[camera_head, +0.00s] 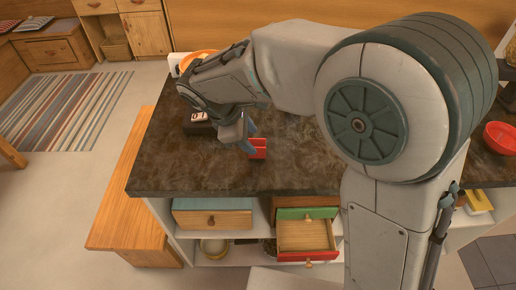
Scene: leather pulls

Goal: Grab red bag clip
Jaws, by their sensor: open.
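The red bag clip (259,148) appears as a small red piece on the dark stone countertop (180,165), near its front edge. My gripper (248,142) points down at the clip, with a bluish finger beside its left side. The gripper is open. I cannot tell whether the finger touches the clip or whether the clip lies between the fingers, as my wrist hides part of the view.
A black object with a white top (199,119) sits left of my gripper. An orange-rimmed bowl (197,59) is behind my arm. A red bowl (502,137) stands at the far right. An open drawer (304,237) juts out below the counter. A wooden bench (130,205) is at left.

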